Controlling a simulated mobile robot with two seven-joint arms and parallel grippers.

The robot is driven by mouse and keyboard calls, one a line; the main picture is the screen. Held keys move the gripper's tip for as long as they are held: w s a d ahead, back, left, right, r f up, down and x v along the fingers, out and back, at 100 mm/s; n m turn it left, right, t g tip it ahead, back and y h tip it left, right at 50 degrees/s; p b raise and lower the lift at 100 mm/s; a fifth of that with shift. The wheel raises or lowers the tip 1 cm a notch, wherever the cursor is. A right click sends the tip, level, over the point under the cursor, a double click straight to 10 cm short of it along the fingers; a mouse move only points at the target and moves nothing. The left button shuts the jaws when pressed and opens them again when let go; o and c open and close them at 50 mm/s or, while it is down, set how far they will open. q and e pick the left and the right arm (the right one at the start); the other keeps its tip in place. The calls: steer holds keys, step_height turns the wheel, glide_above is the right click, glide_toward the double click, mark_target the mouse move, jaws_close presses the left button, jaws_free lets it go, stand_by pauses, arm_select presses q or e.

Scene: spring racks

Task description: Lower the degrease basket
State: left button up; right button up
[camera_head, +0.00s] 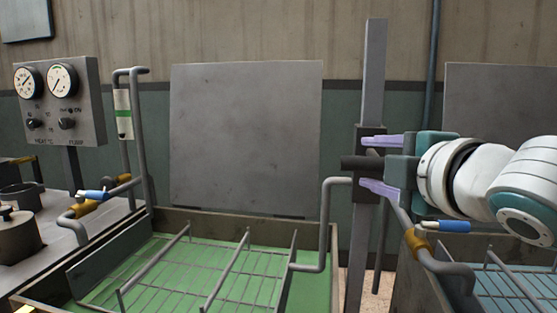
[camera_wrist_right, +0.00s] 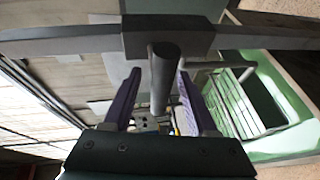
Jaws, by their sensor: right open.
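The wire basket (camera_head: 235,268) sits over the green liquid in the tank (camera_head: 190,217) at the centre of the head view. A bent grey rod (camera_head: 325,225) runs from its right side up toward a dark sliding block (camera_head: 370,133) on an upright post (camera_head: 375,70). A dark round handle (camera_head: 355,162) sticks out of the block. My right gripper (camera_head: 368,163) is open, with one purple finger above the handle and one below. In the wrist view the handle (camera_wrist_right: 165,65) lies between the parted fingers. My left gripper is not in view.
A gauge panel (camera_head: 60,100) and pots (camera_head: 18,235) are at the left. A grey panel (camera_head: 245,135) stands behind the tank.

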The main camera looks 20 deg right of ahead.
steer(key=shift+x, duration=1.1)
steer(key=shift+a, duration=0.1)
jaws_close()
steer(key=shift+f, duration=0.15)
stand_by(0.4)
